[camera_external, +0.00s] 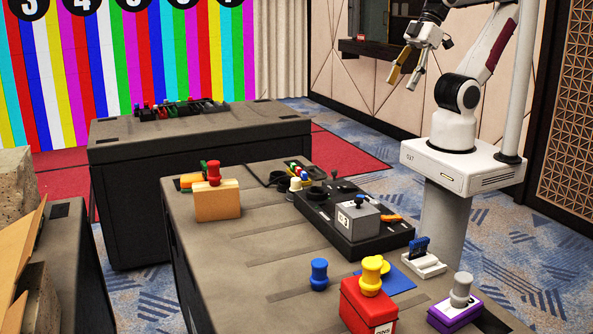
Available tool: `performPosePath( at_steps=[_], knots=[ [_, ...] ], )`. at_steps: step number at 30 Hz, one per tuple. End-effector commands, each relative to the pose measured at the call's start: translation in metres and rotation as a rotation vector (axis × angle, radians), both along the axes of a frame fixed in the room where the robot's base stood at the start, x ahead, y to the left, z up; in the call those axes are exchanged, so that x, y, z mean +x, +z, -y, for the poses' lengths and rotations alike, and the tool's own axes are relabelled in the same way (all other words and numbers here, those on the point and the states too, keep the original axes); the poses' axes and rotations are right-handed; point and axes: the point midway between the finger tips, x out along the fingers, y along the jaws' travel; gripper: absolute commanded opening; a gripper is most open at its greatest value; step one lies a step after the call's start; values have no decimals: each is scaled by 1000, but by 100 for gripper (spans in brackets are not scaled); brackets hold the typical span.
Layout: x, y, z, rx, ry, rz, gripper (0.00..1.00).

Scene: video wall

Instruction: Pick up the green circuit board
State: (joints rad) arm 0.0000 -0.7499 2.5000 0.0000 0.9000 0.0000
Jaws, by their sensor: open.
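I cannot clearly make out a green circuit board. A small dark blue board-like piece (419,247) stands upright in a white holder (432,266) near the right edge of the front table. Small red, green and blue pieces (299,171) sit at the back of this table, too small to identify. My gripper (403,82) is open and empty, its fingers pointing down. It is high at the upper right, well above the table and apart from everything on it.
The front table (240,270) bears a black control panel (345,225) with a grey box (358,220), a wooden block (217,201), a blue knob-shaped piece (319,275), a red box (367,308) and a purple box (456,312). Its left part is mostly clear. Another table (200,140) stands behind.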

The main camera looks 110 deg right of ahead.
Motion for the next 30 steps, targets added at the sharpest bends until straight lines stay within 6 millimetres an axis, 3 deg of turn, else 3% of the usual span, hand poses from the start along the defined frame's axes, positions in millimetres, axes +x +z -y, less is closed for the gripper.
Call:
performPosePath(
  at_steps=[23, 30],
  knots=[
    [1, 0, 0, -1, 0, 1, 58],
    [19, 5, 9, -17, -21, 18, 58]
  ],
)
